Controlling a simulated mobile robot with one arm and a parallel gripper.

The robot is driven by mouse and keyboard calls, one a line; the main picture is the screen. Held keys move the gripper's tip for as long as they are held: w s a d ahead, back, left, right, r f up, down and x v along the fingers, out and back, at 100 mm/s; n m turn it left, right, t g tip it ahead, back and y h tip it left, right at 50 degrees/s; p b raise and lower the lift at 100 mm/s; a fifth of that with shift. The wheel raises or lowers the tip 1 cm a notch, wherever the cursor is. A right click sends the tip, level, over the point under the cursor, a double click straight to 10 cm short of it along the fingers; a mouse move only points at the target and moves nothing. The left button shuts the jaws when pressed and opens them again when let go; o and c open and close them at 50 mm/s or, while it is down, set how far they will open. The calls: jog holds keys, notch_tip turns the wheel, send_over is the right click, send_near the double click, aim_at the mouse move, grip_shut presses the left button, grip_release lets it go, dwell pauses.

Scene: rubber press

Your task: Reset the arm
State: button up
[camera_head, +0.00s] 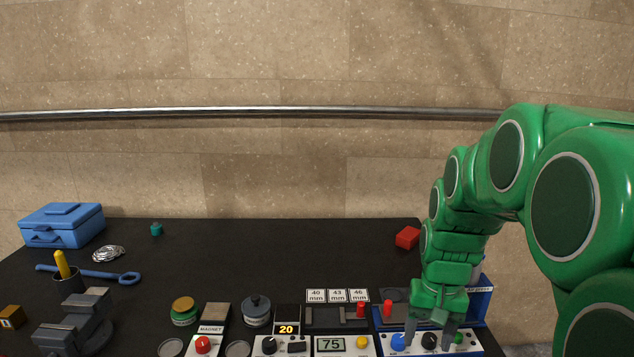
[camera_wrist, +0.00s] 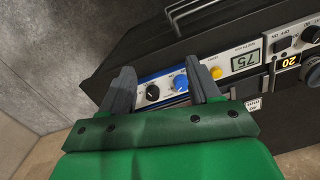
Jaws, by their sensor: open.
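My green arm reaches in from the right in the head view. My gripper (camera_head: 428,333) points down over the front panel of the blue press unit (camera_head: 482,306) at the table's right. Its two grey fingers are apart, with nothing visible between them. In the wrist view my gripper (camera_wrist: 165,88) spreads its fingers in front of the panel, with a blue knob (camera_wrist: 181,82) and a black knob (camera_wrist: 152,92) showing between them. I cannot tell whether a finger touches the panel.
A black table (camera_head: 200,262) carries several devices along its front, including a display reading 75 (camera_head: 330,344) left of my gripper. A red block (camera_head: 407,237) lies near the right edge. A blue box (camera_head: 62,226) stands at the far left. The table's back middle is mostly clear.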

jog(key=s+a+n, duration=0.1)
jog(key=s+a, duration=0.2)
jog(key=s, duration=0.9)
jog(key=s+a+n+g, duration=0.1)
jog(key=s+a, duration=0.2)
jog(key=s, duration=0.8)
jog(key=shift+s+a+r+h, duration=0.15)
jog(key=shift+s+r+h, duration=0.15)
jog(key=shift+s+r, duration=0.1)
